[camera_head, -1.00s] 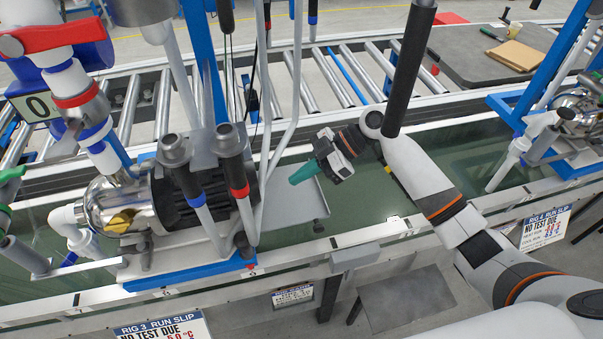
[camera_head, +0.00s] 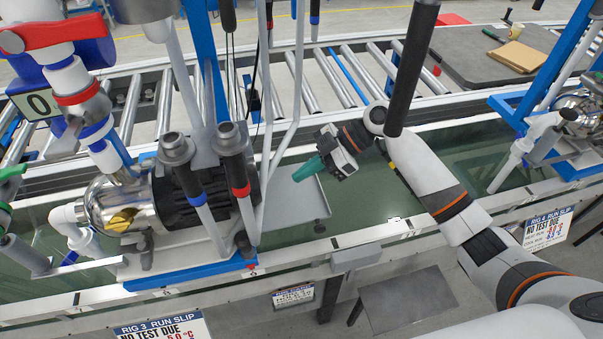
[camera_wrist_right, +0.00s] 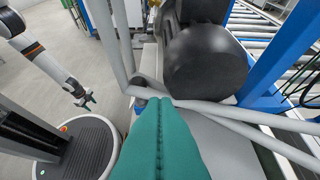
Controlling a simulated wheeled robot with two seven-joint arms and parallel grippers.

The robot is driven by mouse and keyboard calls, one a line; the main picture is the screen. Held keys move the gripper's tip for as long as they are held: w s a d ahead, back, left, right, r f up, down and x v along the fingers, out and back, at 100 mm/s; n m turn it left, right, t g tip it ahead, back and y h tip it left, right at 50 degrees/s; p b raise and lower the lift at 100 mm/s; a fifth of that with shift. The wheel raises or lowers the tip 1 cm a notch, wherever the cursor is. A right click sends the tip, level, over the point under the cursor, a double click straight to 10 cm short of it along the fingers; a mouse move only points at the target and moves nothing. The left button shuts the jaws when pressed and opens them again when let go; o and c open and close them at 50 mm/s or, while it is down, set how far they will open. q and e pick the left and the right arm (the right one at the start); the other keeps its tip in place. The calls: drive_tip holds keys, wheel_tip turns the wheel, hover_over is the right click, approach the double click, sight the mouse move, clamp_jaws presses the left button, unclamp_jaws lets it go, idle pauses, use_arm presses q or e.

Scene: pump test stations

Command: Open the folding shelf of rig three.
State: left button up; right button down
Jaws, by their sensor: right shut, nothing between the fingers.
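Rig three stands at the left in the head view, with its pump (camera_head: 115,205) and slip sign (camera_head: 165,328). Contact cannot be told. In the right wrist view the shut fingers (camera_wrist_right: 160,110) lie in front of the tubes, the panel (camera_wrist_right: 225,145) beside them. My left gripper (camera_wrist_right: 88,103) is small there, its jaws unclear.
A roller conveyor (camera_head: 340,75) runs behind. Rig four's frame (camera_head: 545,75) is at the right. The trough (camera_head: 375,195) between the rigs is open.

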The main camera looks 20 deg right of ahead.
drive_tip(key=b+v, duration=0.2)
drive_tip(key=v, duration=0.9)
drive_tip(key=s+a+f+m+t+h, duration=0.1)
drive_tip(key=s+a+f+m+h, duration=0.15)
drive_tip(key=s+f, duration=0.5)
drive_tip(key=s+a+f+m+h, duration=0.2)
drive_tip(key=s+a+f+m, duration=0.2)
drive_tip(key=f, duration=0.7)
drive_tip(key=s+d+f+m+t+h, duration=0.1)
drive_tip(key=s+d+m+h, duration=0.2)
drive_tip(key=s+m, duration=0.3)
drive_tip(key=s+d+f+m+t+h, duration=0.1)
drive_tip(key=s+d+m+t+h, duration=0.2)
drive_tip(key=s, duration=0.6)
wheel_tip(320, 180, down, 27)
drive_tip(key=s+g, duration=0.1)
drive_tip(key=g, duration=0.2)
drive_tip(key=s+d+f+g, duration=0.1)
drive_tip(key=s+d+f, duration=0.1)
drive_tip(key=s+f, duration=1.3)
drive_tip(key=shift+s, duration=0.55)
drive_tip(key=shift+d, duration=0.1)
